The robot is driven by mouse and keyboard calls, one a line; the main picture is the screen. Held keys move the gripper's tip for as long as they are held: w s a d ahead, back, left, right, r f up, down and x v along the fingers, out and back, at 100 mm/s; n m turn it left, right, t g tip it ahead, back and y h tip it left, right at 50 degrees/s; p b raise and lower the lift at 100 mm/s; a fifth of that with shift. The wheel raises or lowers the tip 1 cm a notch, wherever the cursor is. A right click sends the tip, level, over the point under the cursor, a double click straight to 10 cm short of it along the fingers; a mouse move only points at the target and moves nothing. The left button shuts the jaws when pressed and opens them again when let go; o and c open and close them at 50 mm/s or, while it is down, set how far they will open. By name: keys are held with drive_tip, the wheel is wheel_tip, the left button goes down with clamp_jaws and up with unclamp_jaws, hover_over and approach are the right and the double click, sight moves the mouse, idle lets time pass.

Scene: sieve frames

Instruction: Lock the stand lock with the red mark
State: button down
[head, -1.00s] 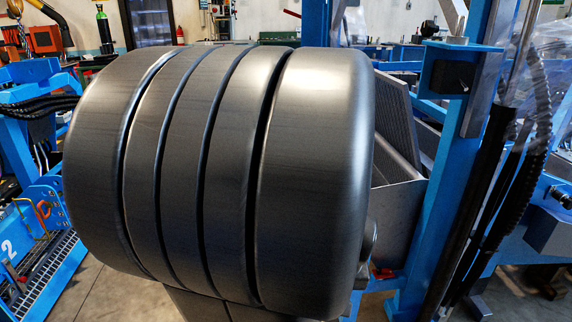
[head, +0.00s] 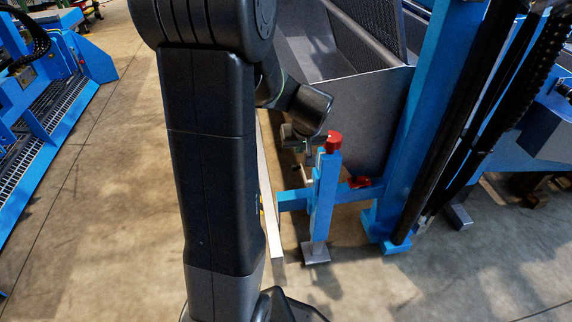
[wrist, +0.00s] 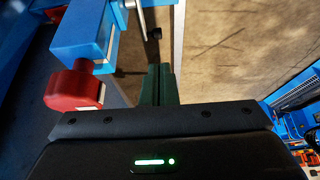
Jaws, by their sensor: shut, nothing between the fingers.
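A red knob (head: 333,141) sits on top of a short blue stand post (head: 325,190) with a grey foot, right of my arm in the head view. A second, flat red piece (head: 360,182) lies on the blue crossbar behind the post; which part carries the lock's red mark I cannot tell. In the wrist view the red knob (wrist: 74,88) is left of my gripper (wrist: 158,72), with a gap between them. The gripper's dark green fingers are shut and empty. In the head view my wrist partly hides the gripper, just left of the knob.
A grey metal bin (head: 350,90) stands behind the post. A tall blue column (head: 425,110) with black cables rises on the right. Blue machinery (head: 60,90) stands at the left. Concrete floor (head: 110,200) is open in front of it.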

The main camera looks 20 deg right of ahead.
sight(294, 166)
drive_tip(key=shift+w+d+f, duration=0.1)
drive_tip(key=shift+w+d, duration=0.1)
drive_tip(key=b+x, duration=0.5)
drive_tip(key=x, duration=0.9)
drive_tip(key=shift+p, duration=0.3)
